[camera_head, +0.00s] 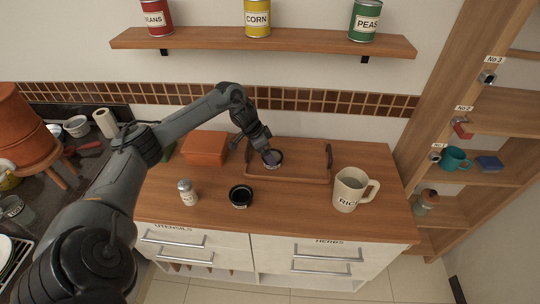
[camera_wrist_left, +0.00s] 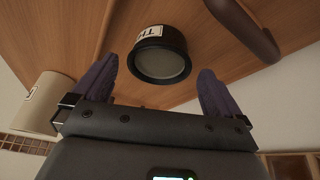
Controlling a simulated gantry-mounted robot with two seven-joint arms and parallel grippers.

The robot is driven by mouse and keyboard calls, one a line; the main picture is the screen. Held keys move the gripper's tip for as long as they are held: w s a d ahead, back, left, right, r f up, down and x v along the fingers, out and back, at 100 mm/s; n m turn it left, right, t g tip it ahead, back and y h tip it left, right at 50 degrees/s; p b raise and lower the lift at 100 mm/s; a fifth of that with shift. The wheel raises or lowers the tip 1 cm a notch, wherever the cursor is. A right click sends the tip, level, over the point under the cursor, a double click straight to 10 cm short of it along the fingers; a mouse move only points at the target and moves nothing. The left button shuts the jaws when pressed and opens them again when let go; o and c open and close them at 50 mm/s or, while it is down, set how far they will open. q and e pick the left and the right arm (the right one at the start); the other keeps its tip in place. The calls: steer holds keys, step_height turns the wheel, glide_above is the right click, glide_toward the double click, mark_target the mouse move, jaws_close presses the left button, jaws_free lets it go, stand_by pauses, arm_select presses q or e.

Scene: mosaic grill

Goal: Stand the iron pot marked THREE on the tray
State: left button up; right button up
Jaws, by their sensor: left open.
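A small black iron pot (camera_head: 273,158) stands upright on the wooden tray (camera_head: 300,181), towards its left side. In the left wrist view the pot (camera_wrist_left: 160,55) shows a white label, partly cut off, that seems to begin "TH". A dark tray handle (camera_wrist_left: 245,28) shows beside it. My left gripper (camera_head: 264,150) is over the tray at the pot. Its two purple fingers are open, one on each side of the pot, with gaps between them and its wall. A second black pot (camera_head: 240,197) stands on the counter in front of the tray; its marking is not readable. My right gripper is not in view.
A cream RICE jug (camera_head: 348,190) stands right of the tray. A salt shaker (camera_head: 187,192) stands at the front left. An orange box (camera_head: 205,147) is left of the tray. A shelf (camera_head: 265,41) with cans hangs above.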

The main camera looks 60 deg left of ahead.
arm_select(q)
steer(key=v, duration=0.8)
steer(key=shift+p, duration=0.3)
